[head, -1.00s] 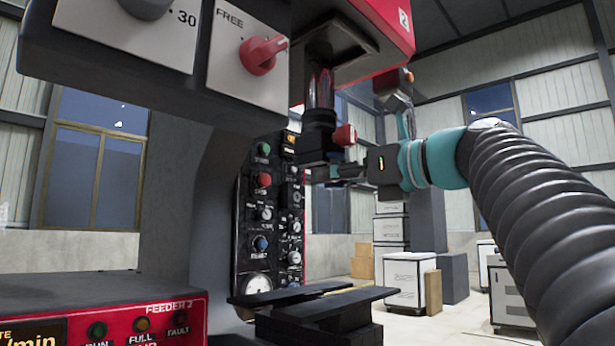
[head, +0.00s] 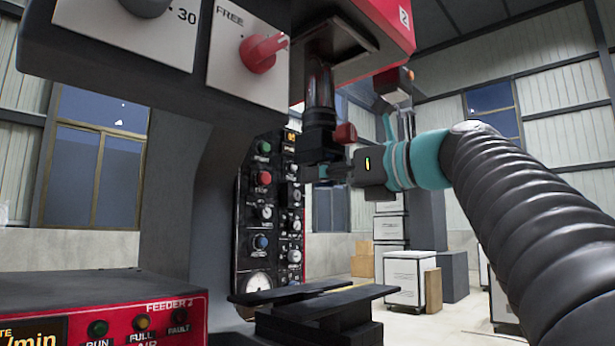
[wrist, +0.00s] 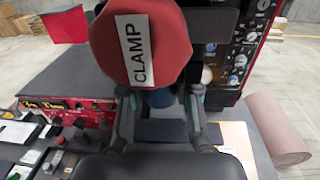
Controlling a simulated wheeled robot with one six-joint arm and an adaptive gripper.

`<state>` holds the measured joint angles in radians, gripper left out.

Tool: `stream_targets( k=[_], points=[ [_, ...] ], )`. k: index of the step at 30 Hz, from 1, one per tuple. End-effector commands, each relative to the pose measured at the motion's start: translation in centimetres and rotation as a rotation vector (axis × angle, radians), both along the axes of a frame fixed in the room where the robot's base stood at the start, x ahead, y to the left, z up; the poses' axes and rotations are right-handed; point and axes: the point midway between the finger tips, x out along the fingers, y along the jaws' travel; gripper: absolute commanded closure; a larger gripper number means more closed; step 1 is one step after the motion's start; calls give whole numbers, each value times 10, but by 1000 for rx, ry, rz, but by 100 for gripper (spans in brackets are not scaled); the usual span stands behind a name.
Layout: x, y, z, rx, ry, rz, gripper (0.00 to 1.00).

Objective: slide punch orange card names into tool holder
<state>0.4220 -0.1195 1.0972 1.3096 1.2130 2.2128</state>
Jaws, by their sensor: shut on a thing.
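The tool holder (head: 320,138) is a dark block on the press ram, with a red clamp knob (head: 345,133) on its side. In the wrist view the knob (wrist: 140,45), labelled CLAMP, fills the upper middle and hides much of the holder. My gripper (head: 328,172) is just below the holder, coming in from the right. Its two fingers (wrist: 160,100) are shut on the punch, which is mostly hidden; a dark bluish part (wrist: 160,97) shows between them. I cannot tell whether the punch touches the holder. No orange card is readable.
The control panel (head: 268,220) stands close behind my gripper. The dark press bed (head: 320,310) lies below. The red feeder box (head: 160,322) is at lower left. Several small items lie at lower left of the wrist view, with a brown roll (wrist: 275,130) at right.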

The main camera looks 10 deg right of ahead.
Motion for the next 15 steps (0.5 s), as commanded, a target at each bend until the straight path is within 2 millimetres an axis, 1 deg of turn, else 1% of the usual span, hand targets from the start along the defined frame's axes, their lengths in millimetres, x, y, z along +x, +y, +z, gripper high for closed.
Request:
stream_targets(
  k=[9, 10, 11, 12, 13, 15],
  points=[
    [5, 5, 1, 0, -1, 0, 100],
    [5, 4, 1, 0, -1, 0, 64],
    [5, 4, 1, 0, -1, 0, 57],
    [5, 4, 1, 0, -1, 0, 47],
    [5, 4, 0, 0, -1, 0, 40],
    [5, 4, 0, 0, -1, 0, 40]
  ],
)
